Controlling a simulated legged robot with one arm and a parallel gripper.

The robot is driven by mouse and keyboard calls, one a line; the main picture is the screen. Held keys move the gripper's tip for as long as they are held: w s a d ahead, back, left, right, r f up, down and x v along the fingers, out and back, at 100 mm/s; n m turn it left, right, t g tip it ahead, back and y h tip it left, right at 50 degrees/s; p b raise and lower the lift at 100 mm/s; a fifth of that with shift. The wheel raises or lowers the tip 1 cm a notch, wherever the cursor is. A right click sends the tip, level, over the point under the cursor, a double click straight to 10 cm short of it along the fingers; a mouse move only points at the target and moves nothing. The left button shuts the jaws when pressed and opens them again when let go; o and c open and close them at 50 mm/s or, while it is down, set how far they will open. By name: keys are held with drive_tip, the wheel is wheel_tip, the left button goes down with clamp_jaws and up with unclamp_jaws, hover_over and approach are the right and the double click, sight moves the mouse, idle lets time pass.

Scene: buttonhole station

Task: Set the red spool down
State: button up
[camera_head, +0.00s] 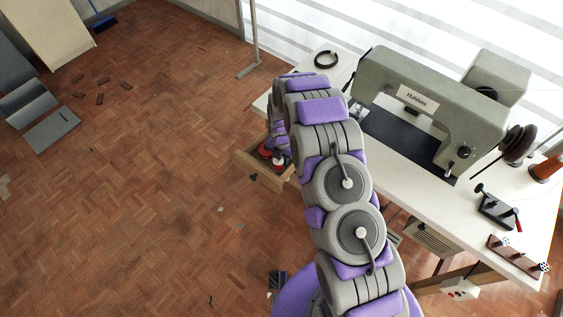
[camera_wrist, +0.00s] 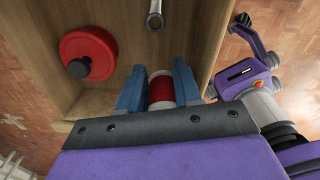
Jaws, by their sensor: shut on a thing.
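The red spool (camera_wrist: 161,91), with red thread and pale ends, sits between the two blue fingers of my gripper (camera_wrist: 160,86) in the wrist view. The gripper is shut on it. Spool and fingers are in front of the open wooden drawer (camera_wrist: 189,22), near one of its walls. I cannot tell whether the spool touches the drawer floor. In the head view my arm reaches down to the open drawer (camera_head: 258,178) at the left end of the sewing table, and hides part of it.
In the drawer lie a red round thing with a dark knob (camera_wrist: 87,55) and a metal wrench (camera_wrist: 155,14). The white table (camera_head: 400,160) carries a sewing machine (camera_head: 430,100), a black ring (camera_head: 326,60) and a wooden rack (camera_head: 517,256). The parquet floor at left is mostly clear.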

sight(281, 162)
drive_tip(key=shift+a+f+b, duration=0.1)
drive_tip(key=shift+f+b, duration=0.2)
drive_tip(key=shift+f, duration=1.25)
drive_tip(key=shift+f, duration=0.15)
drive_tip(key=o, duration=0.8)
wheel_tip(281, 162, up, 12)
drive_tip(key=p, duration=0.2)
drive_tip(key=shift+w+p, duration=0.1)
drive_tip(key=shift+p, duration=0.25)
drive_tip(key=shift+r, duration=0.3)
